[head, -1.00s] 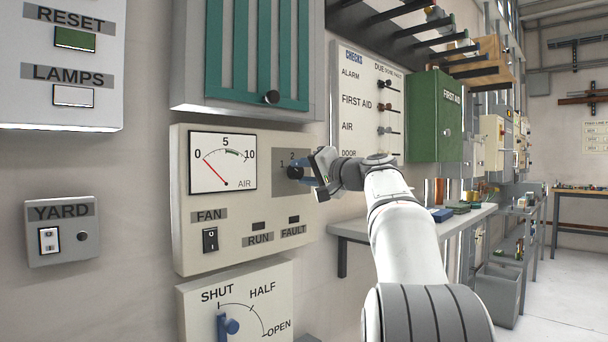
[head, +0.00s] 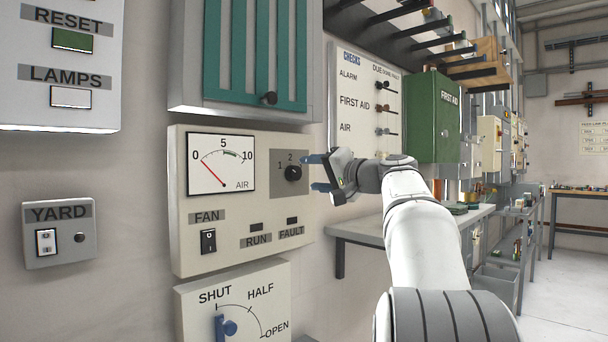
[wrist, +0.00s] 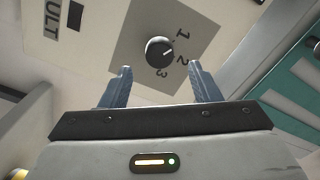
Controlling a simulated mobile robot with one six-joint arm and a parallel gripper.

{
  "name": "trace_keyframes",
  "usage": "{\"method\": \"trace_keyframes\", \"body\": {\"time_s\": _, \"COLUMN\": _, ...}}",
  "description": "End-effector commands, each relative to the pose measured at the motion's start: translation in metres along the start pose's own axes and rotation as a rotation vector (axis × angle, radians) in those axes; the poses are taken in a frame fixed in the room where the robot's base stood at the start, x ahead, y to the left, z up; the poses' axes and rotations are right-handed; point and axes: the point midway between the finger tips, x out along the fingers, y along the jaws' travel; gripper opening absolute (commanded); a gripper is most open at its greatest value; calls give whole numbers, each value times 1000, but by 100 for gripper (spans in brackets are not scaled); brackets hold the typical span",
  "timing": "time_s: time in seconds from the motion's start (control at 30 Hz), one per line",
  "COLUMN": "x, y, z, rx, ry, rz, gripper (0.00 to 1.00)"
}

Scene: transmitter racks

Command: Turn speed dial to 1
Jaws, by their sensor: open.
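The speed dial (head: 293,173) is a round black knob on a grey plate, right of the air gauge on the cream fan panel (head: 262,213). In the wrist view the gripper's fingers (wrist: 160,69) stand either side of the dial.
The air gauge (head: 221,163) needle sits near 0. The fan switch (head: 208,241) is below it. A shut/half/open valve panel (head: 245,300) is underneath, and a teal-slatted vent (head: 255,60) above. A bench (head: 355,228) and green first aid box (head: 436,125) stand to the right.

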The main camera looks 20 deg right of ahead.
Motion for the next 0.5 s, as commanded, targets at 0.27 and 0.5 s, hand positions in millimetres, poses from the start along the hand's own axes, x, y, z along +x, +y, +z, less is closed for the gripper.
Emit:
{"method": "trace_keyframes", "body": {"time_s": 0.27, "x": -32, "y": 0, "z": 0, "rx": 1, "ry": 0, "rz": 0, "gripper": 56}}
{"method": "trace_keyframes", "body": {"time_s": 0.5, "x": -34, "y": 0, "z": 0, "rx": 1, "ry": 0, "rz": 0, "gripper": 56}}
